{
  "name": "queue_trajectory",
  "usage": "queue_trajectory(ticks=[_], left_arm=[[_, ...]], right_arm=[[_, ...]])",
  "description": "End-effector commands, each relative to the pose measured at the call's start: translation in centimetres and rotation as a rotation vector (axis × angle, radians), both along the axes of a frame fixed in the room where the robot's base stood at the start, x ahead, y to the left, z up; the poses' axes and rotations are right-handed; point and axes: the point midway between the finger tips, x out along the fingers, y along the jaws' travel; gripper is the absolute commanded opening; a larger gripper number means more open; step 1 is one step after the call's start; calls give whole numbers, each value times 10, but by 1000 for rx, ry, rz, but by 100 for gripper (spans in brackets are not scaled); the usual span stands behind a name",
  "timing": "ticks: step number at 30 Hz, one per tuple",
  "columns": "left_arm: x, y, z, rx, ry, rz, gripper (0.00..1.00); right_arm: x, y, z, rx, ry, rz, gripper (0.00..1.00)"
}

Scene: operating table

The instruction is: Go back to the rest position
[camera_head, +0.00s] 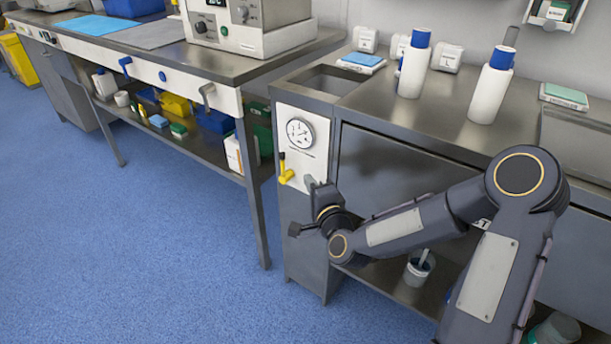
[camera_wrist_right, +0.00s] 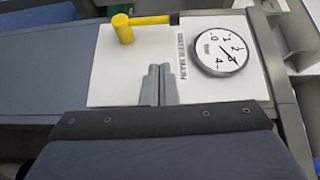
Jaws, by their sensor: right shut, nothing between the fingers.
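My right gripper (camera_head: 309,182) reaches in front of the steel counter's end cabinet, near a white panel (camera_head: 317,115). In the wrist view the two grey fingertips (camera_wrist_right: 159,70) are together, with nothing between them, in front of the panel (camera_wrist_right: 110,80). A yellow valve handle (camera_head: 285,172) is on the panel, left of the gripper. In the wrist view the yellow handle (camera_wrist_right: 125,27) is up and left of the fingertips, apart from them. A round gauge (camera_head: 300,132) is above the gripper, and also shows in the wrist view (camera_wrist_right: 220,44). My left gripper is out of view.
White bottles with blue caps (camera_head: 490,92) stand on the steel counter (camera_head: 440,112). A shelf below holds a grey cup (camera_head: 417,271). A bench (camera_head: 120,42) with a device (camera_head: 245,25) stands at left. Blue floor (camera_head: 120,240) is open at lower left.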

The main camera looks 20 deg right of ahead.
Motion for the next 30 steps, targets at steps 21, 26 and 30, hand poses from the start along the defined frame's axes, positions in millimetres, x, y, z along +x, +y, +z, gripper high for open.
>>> queue_trajectory(ticks=[21, 26, 30], left_arm=[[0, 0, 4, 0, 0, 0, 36], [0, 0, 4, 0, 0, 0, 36], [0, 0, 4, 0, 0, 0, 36]], right_arm=[[-63, 2, 5, -174, 68, 78, 0], [-92, 2, 9, -515, 230, 223, 0], [-139, -11, 15, -769, 390, 348, 0]])
